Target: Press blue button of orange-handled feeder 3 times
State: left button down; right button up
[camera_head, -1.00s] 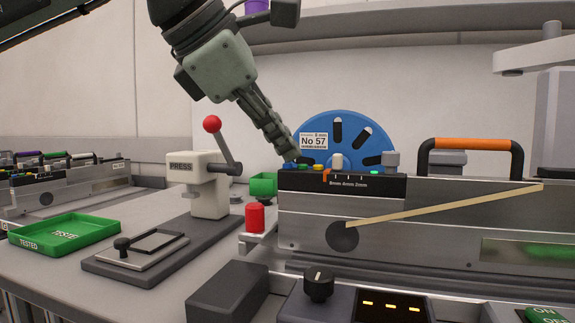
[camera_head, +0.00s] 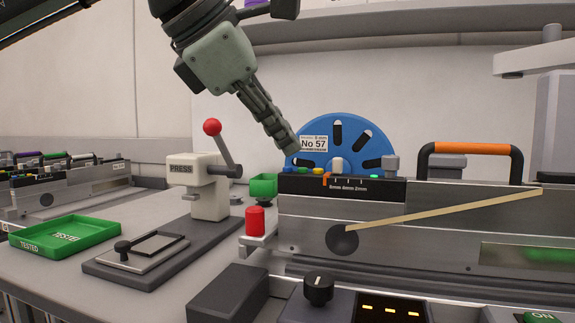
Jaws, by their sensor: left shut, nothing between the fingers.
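The orange-handled feeder (camera_head: 440,210) stands on the right, with a black handle frame and an orange grip (camera_head: 472,148). The blue button (camera_head: 288,170) is at the left end of its black top panel, beside a yellow button (camera_head: 303,170) and a green one (camera_head: 317,169). My left gripper (camera_head: 291,150) is shut and empty, pointing down and to the right. Its fingertips are just above the blue button, with a small gap showing. My right gripper is not in view.
A blue reel (camera_head: 338,130) marked No 57 stands behind the panel, close to my fingers. A press with a red-knobbed lever (camera_head: 212,126) stands to the left. A red button post (camera_head: 255,219) is at the feeder's left end. A green tray (camera_head: 65,236) lies further left.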

aim_at(284, 173)
pick_arm(q)
jog(key=shift+r, duration=0.1)
notch_tip(284, 173, up, 5)
jog(key=p, duration=0.3)
jog(key=shift+p, duration=0.35)
dwell(1.7)
